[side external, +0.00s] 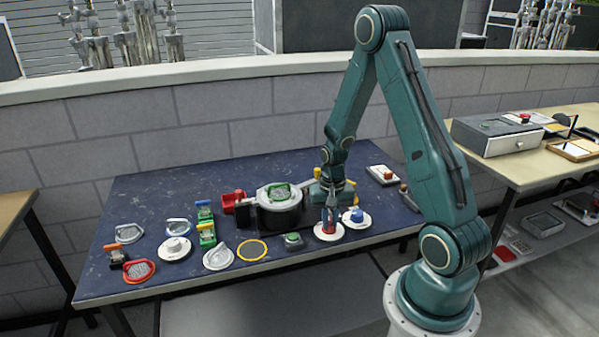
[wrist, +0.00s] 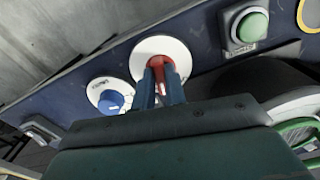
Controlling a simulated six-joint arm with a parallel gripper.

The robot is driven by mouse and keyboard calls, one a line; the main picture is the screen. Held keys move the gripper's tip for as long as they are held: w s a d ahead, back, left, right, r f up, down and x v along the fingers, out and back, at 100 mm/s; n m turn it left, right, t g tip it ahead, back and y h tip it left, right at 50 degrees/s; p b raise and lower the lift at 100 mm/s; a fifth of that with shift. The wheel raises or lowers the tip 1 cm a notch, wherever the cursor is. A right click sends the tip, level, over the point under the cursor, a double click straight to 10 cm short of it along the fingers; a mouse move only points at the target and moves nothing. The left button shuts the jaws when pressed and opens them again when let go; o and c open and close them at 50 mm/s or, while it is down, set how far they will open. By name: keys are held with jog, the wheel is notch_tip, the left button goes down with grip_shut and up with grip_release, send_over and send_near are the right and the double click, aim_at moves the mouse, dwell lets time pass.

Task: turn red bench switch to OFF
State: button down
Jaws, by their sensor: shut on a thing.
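The red bench switch is a red knob (wrist: 170,75) on a round white plate (wrist: 177,49). In the side view the white plate (side external: 320,236) lies near the table's front edge, with the knob mostly hidden behind the fingers. My gripper (wrist: 164,83) is shut on the red knob, its two blue-grey fingers on either side of it. In the side view my gripper (side external: 329,222) points down onto the knob. A light mark shows on the knob between the fingers. I cannot read any ON or OFF lettering.
A blue knob on a white plate (side external: 356,218) sits close on the right. A green button box (side external: 293,240) stands close on the left. A large round pot (side external: 280,212) stands behind. A yellow ring (side external: 252,250) and several other switches lie farther left.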

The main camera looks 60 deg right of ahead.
aim_at(331, 222)
jog(key=n, duration=0.4)
jog(key=shift+d, duration=0.1)
jog(key=shift+n, duration=2.1)
jog(key=c, duration=1.4)
grip_release()
jog(key=shift+c, duration=0.2)
jog(key=shift+r, duration=0.15)
notch_tip(331, 222, up, 14)
jog(key=shift+f, duration=0.2)
jog(key=shift+r, duration=0.1)
